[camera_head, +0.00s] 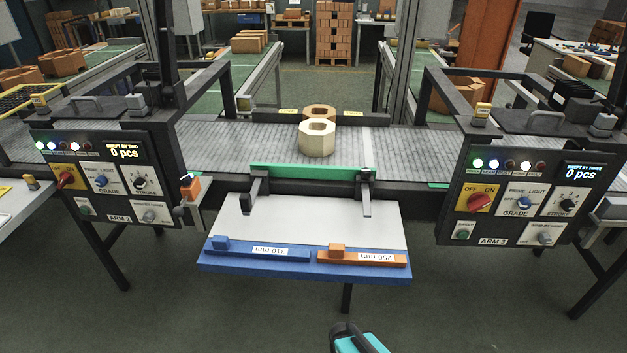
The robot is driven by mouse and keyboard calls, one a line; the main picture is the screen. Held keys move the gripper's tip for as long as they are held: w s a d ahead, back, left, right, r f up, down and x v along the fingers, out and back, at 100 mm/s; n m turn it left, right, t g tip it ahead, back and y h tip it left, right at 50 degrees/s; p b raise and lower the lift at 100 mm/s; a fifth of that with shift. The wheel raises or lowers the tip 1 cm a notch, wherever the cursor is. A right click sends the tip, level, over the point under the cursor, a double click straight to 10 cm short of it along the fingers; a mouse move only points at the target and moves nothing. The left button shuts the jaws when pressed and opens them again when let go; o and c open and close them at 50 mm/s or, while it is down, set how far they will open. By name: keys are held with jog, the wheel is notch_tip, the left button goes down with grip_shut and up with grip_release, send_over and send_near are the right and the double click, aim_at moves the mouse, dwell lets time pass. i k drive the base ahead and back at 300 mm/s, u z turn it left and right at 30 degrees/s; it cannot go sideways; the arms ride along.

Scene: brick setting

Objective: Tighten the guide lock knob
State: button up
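A green guide bar (312,172) runs along the front edge of the conveyor, between two black brackets (257,190) and (366,190). I cannot tell whether the knob is tight or loose. A teal and black part of my arm shows at the bottom edge, well in front of the table. My gripper's fingers do not show.
A sloped table (310,222) holds a blue 310 mm bar (258,250) and an orange 250 mm bar (362,258). Panels ARM 2 (112,180) and ARM 3 (522,192) flank it. The floor in front is clear.

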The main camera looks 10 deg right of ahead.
aim_at(366, 172)
jog(key=u, duration=0.1)
jog(key=k, duration=0.5)
jog(key=u, duration=0.75)
jog(key=k, duration=0.45)
